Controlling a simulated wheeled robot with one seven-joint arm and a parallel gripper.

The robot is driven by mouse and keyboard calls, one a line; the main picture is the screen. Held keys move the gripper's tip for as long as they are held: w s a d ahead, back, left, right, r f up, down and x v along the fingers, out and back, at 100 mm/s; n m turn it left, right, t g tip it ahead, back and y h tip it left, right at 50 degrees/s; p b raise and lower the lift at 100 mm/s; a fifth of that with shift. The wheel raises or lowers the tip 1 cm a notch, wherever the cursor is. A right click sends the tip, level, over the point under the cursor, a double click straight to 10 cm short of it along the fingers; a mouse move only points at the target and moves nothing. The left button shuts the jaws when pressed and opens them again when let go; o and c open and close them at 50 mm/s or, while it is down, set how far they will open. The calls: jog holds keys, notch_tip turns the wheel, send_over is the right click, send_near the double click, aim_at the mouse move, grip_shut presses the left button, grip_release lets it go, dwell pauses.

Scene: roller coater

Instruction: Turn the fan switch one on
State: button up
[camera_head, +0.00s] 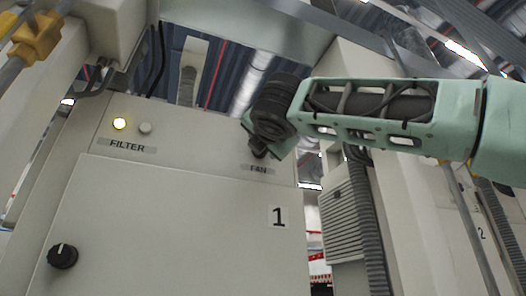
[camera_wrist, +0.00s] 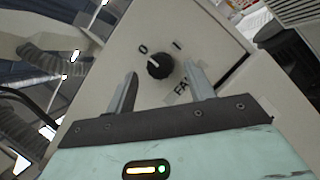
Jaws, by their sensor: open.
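The black fan switch knob (camera_wrist: 159,66) is on the sloped top panel of the cabinet, in the wrist view. Its white pointer mark faces up and left, toward the "0" mark (camera_wrist: 143,49); the "I" mark (camera_wrist: 177,46) is to its right. My gripper (camera_wrist: 161,69) is open, one finger on each side of the knob, apart from it in the picture. Whether the fingers reach its depth I cannot tell. In the head view my gripper hangs over the panel just above the "FAN" label (camera_head: 258,170) and largely hides the knob.
A ribbed grey box (camera_head: 342,226) stands right of the cabinet.

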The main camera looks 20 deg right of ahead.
jog(key=shift+p+x, duration=0.5)
jog(key=shift+x, duration=0.9)
jog(key=c, duration=1)
jog(key=shift+m+h, duration=0.3)
jog(key=shift+m, duration=0.3)
jog(key=m+g+p, duration=0.1)
jog(key=m+g, duration=0.1)
jog(key=m, duration=0.3)
jog(key=m+g+p, duration=0.2)
jog(key=m, duration=0.4)
jog(key=m+g+y+p, duration=0.1)
jog(key=m+g+p, duration=0.1)
jog(key=m, duration=0.3)
jog(key=shift+r, duration=0.25)
jog(key=shift+m, duration=0.4)
